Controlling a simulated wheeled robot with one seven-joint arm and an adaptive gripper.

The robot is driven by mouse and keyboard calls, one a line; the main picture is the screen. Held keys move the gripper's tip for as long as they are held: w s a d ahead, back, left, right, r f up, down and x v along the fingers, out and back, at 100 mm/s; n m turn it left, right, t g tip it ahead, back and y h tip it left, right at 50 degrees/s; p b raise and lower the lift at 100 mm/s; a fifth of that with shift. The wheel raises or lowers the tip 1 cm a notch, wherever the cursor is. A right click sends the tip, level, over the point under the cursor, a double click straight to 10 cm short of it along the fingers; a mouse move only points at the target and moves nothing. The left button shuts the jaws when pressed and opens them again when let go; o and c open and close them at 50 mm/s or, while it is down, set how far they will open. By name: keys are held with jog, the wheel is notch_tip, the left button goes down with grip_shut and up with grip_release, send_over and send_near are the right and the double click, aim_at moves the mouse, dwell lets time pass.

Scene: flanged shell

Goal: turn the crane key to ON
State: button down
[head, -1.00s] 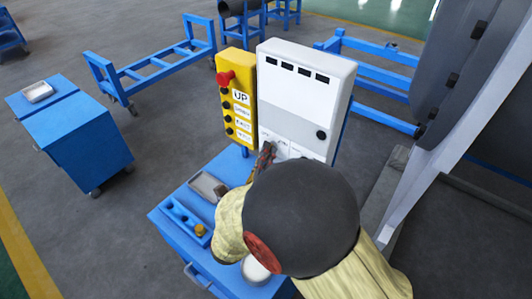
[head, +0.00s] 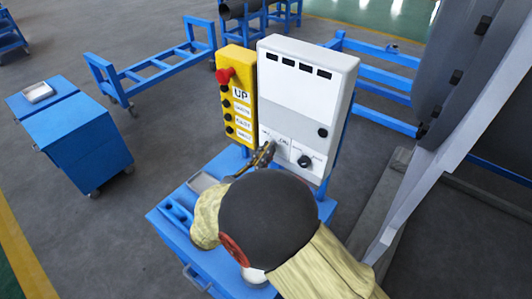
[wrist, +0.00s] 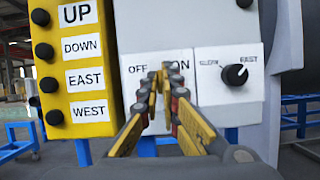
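The white control box (head: 290,95) stands upright with a lower panel, which also shows in the wrist view (wrist: 150,30). In the wrist view, the OFF and ON labels (wrist: 178,66) are printed side by side on that panel. My gripper (wrist: 164,82) is in front of the panel between these labels, its fingertips close together. It also shows at the lower left of the box in the head view (head: 264,153). The crane key cannot be made out; the fingertips cover the spot between the labels, so I cannot tell whether they grip it.
A black selector knob (wrist: 236,74) is just right of the ON panel. A yellow pendant (wrist: 78,90) with black buttons stands on the left. A blue cart (head: 180,215) with a tray is below the box.

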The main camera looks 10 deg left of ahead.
jog(key=shift+a+m+g+h+b, duration=0.15)
jog(key=shift+m+g+h, duration=0.5)
jog(key=shift+m, duration=1.2)
jog(key=shift+d+m+g+h+b, duration=0.15)
jog(key=shift+m+g+h, duration=0.5)
jog(key=shift+m, duration=1.25)
jog(key=shift+a+m+g+h+b, duration=0.15)
jog(key=shift+m+g+h+b, duration=0.45)
jog(key=shift+m, duration=1.25)
jog(key=shift+m+g+p, duration=0.3)
jog(key=shift+g, duration=0.1)
jog(key=c, duration=2)
grip_release()
jog(key=shift+c, duration=0.2)
jog(key=v, duration=1.2)
